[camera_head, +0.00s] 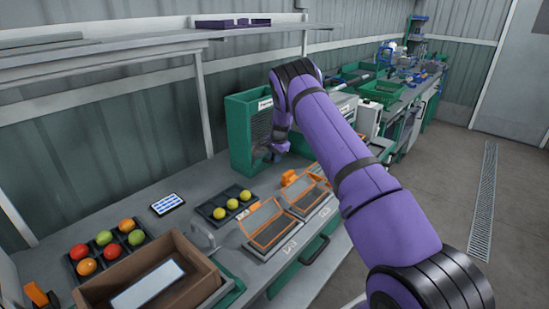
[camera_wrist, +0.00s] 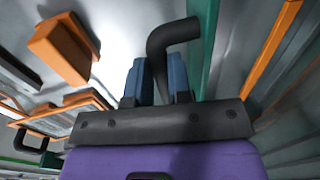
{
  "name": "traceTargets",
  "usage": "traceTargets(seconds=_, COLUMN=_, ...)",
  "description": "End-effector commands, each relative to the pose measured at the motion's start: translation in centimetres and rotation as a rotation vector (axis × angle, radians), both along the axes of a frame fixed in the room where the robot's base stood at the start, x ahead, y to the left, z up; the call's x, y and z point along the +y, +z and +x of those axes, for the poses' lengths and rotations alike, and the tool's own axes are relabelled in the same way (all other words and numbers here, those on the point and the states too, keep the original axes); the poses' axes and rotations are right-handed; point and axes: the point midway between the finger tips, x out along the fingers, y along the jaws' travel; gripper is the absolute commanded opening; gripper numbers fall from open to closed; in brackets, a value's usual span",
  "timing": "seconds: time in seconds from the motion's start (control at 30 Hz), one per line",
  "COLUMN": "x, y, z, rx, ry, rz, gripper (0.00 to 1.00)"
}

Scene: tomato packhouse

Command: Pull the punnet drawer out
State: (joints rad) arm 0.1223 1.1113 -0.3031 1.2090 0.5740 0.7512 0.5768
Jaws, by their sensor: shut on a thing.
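A green cabinet (camera_head: 240,135) stands on the bench against the back wall, with a small white label (camera_head: 265,104) near its top. My gripper (camera_wrist: 157,80) is at the cabinet's front in the head view, partly hidden by my purple arm. In the wrist view its two blue fingers are shut on a black bent bar, the drawer handle (camera_wrist: 172,32). Green edging (camera_wrist: 204,45) shows beside the handle. Most of the drawer is hidden, and I cannot tell how far out it is.
Orange-framed trays (camera_head: 268,226) and a dark tray of yellow tomatoes (camera_head: 222,214) lie on the bench before the cabinet. A cardboard box (camera_head: 195,292) and a tray of mixed tomatoes (camera_head: 88,275) are front left. Green crates (camera_head: 380,91) stand farther back. The floor at right is clear.

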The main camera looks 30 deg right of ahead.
Motion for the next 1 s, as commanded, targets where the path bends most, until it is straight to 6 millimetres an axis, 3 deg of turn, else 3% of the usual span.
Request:
traceTargets(seconds=0.5, x=-3.6, y=0.0, z=-9.3, rx=0.002, ry=-0.005, rz=0.000, gripper=0.00)
traceTargets(seconds=0.67, x=-3.9, y=0.0, z=-10.4, rx=0.001, ry=-0.002, rz=-0.001, gripper=0.00)
traceTargets(seconds=0.93, x=-3.9, y=0.0, z=-10.4, rx=0.000, ry=-0.001, rz=-0.002, gripper=0.00)
traceTargets(seconds=0.97, x=-3.9, y=0.0, z=-10.4, rx=0.000, ry=-0.001, rz=-0.002, gripper=0.21)
traceTargets(seconds=1.0, x=-3.9, y=0.0, z=-10.4, rx=0.001, ry=-0.001, rz=-0.001, gripper=0.30)
